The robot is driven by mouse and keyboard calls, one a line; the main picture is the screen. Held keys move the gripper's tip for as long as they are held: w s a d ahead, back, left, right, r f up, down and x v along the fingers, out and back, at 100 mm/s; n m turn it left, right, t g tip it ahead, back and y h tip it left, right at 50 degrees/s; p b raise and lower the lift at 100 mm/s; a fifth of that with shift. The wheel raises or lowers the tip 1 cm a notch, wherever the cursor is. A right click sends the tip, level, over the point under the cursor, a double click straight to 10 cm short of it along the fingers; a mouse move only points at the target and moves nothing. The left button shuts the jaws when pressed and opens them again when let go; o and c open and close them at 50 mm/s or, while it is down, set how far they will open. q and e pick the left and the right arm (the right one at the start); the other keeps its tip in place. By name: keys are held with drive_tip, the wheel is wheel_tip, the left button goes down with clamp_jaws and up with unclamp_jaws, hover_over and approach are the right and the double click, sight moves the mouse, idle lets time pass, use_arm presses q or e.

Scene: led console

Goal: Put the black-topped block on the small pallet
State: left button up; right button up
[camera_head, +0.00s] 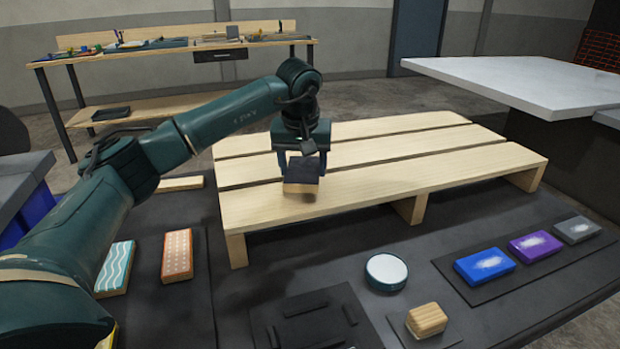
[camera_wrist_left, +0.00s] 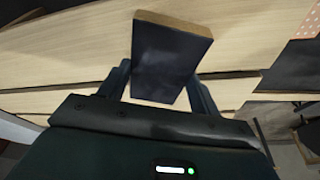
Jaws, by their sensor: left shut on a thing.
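The black-topped block (camera_head: 303,171) has a dark top and pale wooden sides. My left gripper (camera_head: 302,165) is shut on it, with the fingers on its two sides. The block is over the front left part of the small pallet (camera_head: 400,170), which has pale wooden slats. A small shadow lies under the block; I cannot tell for sure whether it touches the slat. In the left wrist view, the block's black face (camera_wrist_left: 168,60) shows between the fingers, with the pallet slats (camera_wrist_left: 60,55) behind. My right gripper is not in view.
Patterned blocks (camera_head: 177,255) lie left of the pallet. A round white-topped disc (camera_head: 386,271), a wooden block (camera_head: 426,320) and a row with blue (camera_head: 485,266), purple (camera_head: 536,245) and grey (camera_head: 577,229) blocks lie in front. The pallet's right part is clear.

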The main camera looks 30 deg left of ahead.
sight(303, 171)
use_arm(q)
wheel_tip(303, 171, down, 4)
drive_tip(key=shift+r+b, duration=0.1)
drive_tip(key=shift+b, duration=0.2)
drive_tip(key=o, duration=1)
drive_tip(key=shift+o, duration=0.2)
